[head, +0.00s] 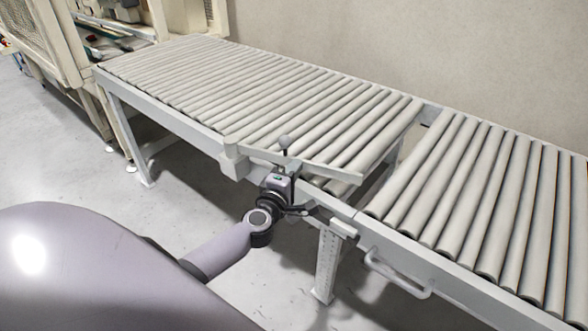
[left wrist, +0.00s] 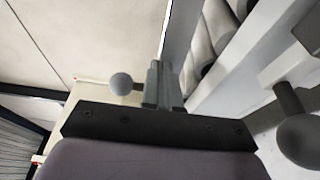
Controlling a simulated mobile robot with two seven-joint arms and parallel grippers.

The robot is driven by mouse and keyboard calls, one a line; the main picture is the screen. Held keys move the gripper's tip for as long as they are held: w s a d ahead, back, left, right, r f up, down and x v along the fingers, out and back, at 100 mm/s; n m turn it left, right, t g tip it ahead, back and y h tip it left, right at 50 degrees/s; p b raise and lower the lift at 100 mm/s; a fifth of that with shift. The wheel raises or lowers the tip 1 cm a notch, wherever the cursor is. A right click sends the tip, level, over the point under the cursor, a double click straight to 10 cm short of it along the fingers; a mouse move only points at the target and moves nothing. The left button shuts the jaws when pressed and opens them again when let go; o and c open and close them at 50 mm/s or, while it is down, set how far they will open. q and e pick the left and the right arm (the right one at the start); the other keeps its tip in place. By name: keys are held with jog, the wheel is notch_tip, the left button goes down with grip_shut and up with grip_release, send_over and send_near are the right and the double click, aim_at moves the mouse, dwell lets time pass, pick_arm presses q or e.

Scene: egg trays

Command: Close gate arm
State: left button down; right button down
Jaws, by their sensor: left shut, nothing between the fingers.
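The gate arm (head: 325,168) is a flat light-grey bar. It lies slantwise over the rollers near the end of the left conveyor section. A grey ball knob (head: 284,142) stands on a short stem at the bar. My left gripper (head: 291,169) is at the conveyor's front rail, just below the knob, shut and empty. In the left wrist view its closed fingers (left wrist: 158,70) are beside a round grey knob (left wrist: 121,83); whether they touch it I cannot tell. A second, darker ball (left wrist: 308,140) is at the right there. My right gripper is out of view.
The left roller conveyor (head: 165,120) stands along a plain wall, with a gap to the right roller section (head: 402,243). A rail handle (head: 398,276) sticks out in front. A cream machine frame (head: 60,40) stands at far left. Floor (head: 70,150) in front is clear.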

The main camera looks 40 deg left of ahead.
pick_arm(q)
jog(key=shift+w, duration=0.1)
jog(key=shift+w+n+y, duration=0.3)
jog(key=shift+w+y, duration=0.2)
jog(key=w+n+g+y+b, duration=0.1)
jog(key=w+y, duration=0.1)
jog(key=w, duration=0.1)
jog(key=w+a+n+g+y+b, duration=0.1)
jog(key=w+n+y, duration=0.1)
jog(key=w, duration=0.1)
jog(key=shift+a+f+g+y, duration=0.2)
jog(key=shift+g+y, duration=0.1)
jog(key=shift+y, duration=0.1)
jog(key=shift+w+a+n+g+y+b, duration=0.25)
jog(key=shift+w+n+y+b, duration=0.15)
jog(key=shift+w+b, duration=0.1)
jog(key=shift+w+a+n+g+y+b, duration=0.25)
jog(key=shift+w+n+y+b, duration=0.15)
jog(key=shift+w+b, duration=0.1)
jog(key=shift+w+a+r+n+g+y+b, duration=0.15)
jog(key=shift+w+a+n+g+y+b, duration=0.15)
jog(key=shift+w+b, duration=0.1)
